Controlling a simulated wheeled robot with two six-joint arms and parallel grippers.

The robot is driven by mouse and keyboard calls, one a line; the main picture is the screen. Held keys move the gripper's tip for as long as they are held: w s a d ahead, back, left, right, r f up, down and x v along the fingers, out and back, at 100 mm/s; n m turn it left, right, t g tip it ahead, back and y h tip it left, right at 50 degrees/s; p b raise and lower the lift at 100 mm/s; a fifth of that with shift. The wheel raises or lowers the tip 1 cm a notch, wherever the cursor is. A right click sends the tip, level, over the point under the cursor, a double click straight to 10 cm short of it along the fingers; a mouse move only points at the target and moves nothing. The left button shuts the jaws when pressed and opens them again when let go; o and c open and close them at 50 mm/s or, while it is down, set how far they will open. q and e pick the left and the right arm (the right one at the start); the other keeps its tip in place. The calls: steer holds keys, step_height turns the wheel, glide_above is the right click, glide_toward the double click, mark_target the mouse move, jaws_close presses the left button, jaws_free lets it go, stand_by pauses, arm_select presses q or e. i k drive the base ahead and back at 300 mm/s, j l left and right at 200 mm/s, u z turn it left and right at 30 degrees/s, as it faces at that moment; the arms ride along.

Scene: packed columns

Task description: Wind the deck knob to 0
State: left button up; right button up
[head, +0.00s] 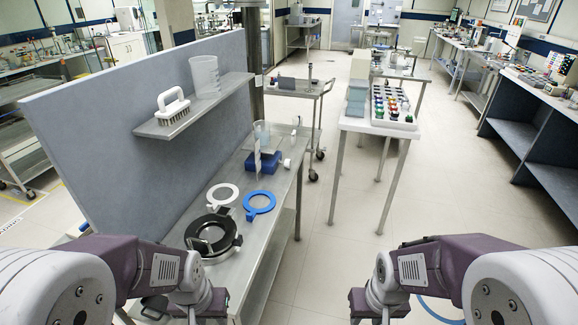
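I cannot pick out a deck knob or a 0 mark for certain. On the grey bench (268,242) at the left lies a black ring-shaped device (229,243) with a lighter centre; any scale on it is too small to read. A blue block (263,163) with an upright clear cylinder (258,143) stands farther back. A small white cylindrical part (288,163) sits beside the block near the bench's right edge. My two arms come in at the bottom corners, their wrists at the lower edge. The fingers of both grippers are out of view.
A white ring (233,189) and a blue ring (274,203) lie on the bench behind the black device. A shelf (236,82) on the grey panel holds a brush (172,112) and a beaker (205,78). A table (350,124) with coloured vials stands right; floor between is clear.

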mark_target(287, 164)
steer(key=i+l+u, duration=0.3)
steer(key=i+l, duration=0.15)
steer(key=i+l+u, duration=0.2)
steer(key=l, duration=0.15)
steer(key=i+l+u, duration=0.3)
steer(key=l, duration=0.3)
steer(key=i+l+u, duration=0.15)
steer(key=l, duration=0.2)
steer(key=i+l+u, duration=0.2)
steer(key=l, duration=0.2)
steer(key=l+u, duration=0.15)
steer(key=l, duration=0.2)
steer(key=i, duration=0.05)
